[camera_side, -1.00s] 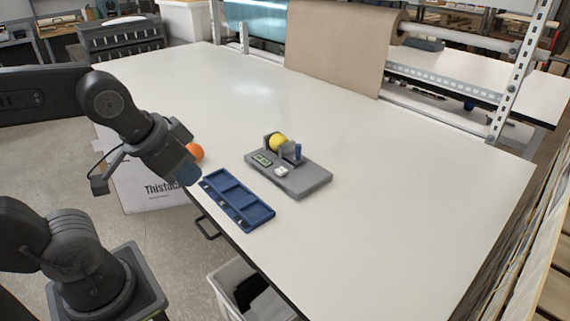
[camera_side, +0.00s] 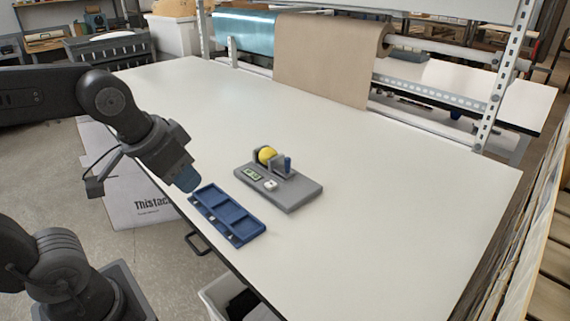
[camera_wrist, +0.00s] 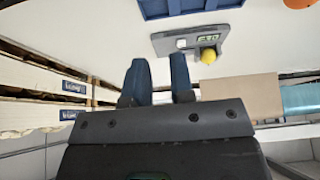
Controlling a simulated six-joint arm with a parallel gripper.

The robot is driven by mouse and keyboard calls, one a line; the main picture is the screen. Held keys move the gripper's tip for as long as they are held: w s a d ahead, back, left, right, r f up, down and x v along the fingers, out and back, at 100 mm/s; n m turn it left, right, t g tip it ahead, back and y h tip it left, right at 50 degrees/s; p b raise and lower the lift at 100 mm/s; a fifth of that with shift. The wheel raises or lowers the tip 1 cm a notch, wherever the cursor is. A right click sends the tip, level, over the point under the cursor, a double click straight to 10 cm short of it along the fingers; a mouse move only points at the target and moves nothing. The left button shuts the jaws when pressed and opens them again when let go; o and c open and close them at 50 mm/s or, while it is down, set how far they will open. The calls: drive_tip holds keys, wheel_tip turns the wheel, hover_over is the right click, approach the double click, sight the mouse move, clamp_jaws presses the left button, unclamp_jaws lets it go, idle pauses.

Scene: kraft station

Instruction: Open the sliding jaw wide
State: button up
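A grey fixture (camera_side: 296,197) sits on the white table. A yellow ball (camera_side: 266,155) rests between its two upright grey jaws, seemingly close to both. The fixture also shows in the wrist view (camera_wrist: 170,47), with the yellow ball (camera_wrist: 208,56). My gripper (camera_side: 187,180) is above the table's left edge, left of the fixture and well apart from it. Its two blue fingers stand apart with nothing between them in the wrist view (camera_wrist: 160,78).
A blue compartment tray (camera_side: 228,214) lies between my gripper and the fixture. An orange ball (camera_wrist: 298,3) is at the wrist view's top right corner. A brown paper roll (camera_side: 335,55) stands at the back. The table right of the fixture is clear.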

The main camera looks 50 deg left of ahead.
drive_tip(key=shift+o, duration=0.2)
drive_tip(key=w+r+g, duration=0.1)
drive_tip(key=w+r, duration=0.3)
drive_tip(key=w, duration=0.5)
drive_tip(key=shift+a+r+n+g, duration=0.3)
drive_tip(key=shift+a+n, duration=0.1)
drive_tip(key=shift+a, duration=0.05)
drive_tip(key=n+g, duration=0.2)
drive_tip(key=g, duration=0.2)
hover_over(288, 158)
wheel_tip(288, 158, down, 3)
wheel_tip(288, 158, down, 14)
drive_tip(key=shift+a+r, duration=0.1)
drive_tip(key=shift+r, duration=0.15)
clamp_jaws()
